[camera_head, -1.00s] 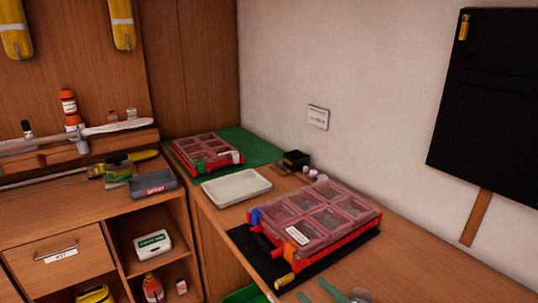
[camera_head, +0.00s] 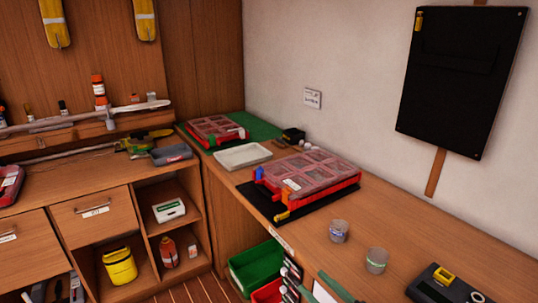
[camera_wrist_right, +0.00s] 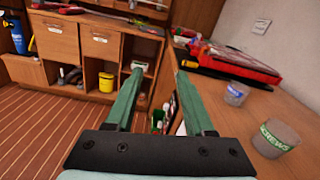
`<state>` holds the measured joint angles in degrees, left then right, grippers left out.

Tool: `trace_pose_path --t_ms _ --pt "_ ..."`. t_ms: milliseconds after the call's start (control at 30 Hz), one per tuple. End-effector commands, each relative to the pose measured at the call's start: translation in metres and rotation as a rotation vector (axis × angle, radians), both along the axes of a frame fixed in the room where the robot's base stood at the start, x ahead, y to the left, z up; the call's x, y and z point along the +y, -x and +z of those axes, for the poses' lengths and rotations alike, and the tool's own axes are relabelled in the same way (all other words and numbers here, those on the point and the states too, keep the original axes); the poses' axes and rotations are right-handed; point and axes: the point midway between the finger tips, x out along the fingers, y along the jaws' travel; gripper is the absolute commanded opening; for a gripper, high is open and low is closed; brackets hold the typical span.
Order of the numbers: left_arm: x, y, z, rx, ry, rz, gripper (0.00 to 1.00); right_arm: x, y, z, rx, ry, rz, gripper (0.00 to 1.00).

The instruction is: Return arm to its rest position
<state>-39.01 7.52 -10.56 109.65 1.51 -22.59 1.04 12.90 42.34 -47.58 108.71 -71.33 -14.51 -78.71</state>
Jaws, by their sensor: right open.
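My right gripper (camera_head: 328,291) shows at the bottom edge of the head view, with its green fingers just in the picture beside the front edge of the counter. In the right wrist view the two green fingers (camera_wrist_right: 160,82) stand wide apart with nothing between them. The gripper is open and empty, over the floor side of the counter edge. Most of the right arm is outside the picture. My left gripper is in neither view.
The counter (camera_head: 400,225) holds a red compartment case (camera_head: 308,172) on a black mat, a second red case (camera_head: 216,130), a white tray (camera_head: 242,156), two cups (camera_head: 339,231) and a black device (camera_head: 447,287). A green bin (camera_head: 255,266) stands below. Wooden cabinets (camera_head: 95,212) stand left.

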Motion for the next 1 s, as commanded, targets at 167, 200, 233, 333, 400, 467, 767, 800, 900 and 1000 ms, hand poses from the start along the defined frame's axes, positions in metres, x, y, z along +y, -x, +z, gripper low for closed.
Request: trace_pose_path --t_ms 167,200,233,333,400,467,767,800,900,1000 --pt "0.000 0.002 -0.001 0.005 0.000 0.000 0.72 0.000 0.009 -0.023 0.242 -0.312 -0.072 0.54" --pt "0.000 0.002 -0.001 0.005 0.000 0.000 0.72 -0.002 0.013 -0.030 0.325 -0.426 -0.101 0.54" --pt "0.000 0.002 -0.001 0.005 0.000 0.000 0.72 -0.003 0.015 -0.037 0.388 -0.515 -0.126 0.54" --pt "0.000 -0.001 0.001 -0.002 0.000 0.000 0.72 -0.009 0.027 -0.063 0.609 -0.834 -0.225 0.54" --pt "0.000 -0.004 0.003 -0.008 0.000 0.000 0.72 -0.015 0.040 -0.085 0.772 -1.093 -0.315 0.54" --pt "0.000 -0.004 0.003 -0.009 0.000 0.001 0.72 -0.022 0.055 -0.108 0.913 -1.346 -0.413 0.54" --pt "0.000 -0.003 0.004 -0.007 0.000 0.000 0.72 -0.056 0.165 -0.213 1.261 -2.636 -1.008 0.54" --pt "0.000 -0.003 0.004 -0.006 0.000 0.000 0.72 -0.059 0.176 -0.220 -1.204 2.646 1.024 0.54" --pt "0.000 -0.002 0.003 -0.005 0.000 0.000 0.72 -0.063 0.196 -0.232 -1.041 2.516 0.986 0.54" --pt "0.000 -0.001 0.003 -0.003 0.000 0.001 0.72 -0.065 0.203 -0.235 -0.982 2.470 0.971 0.54"
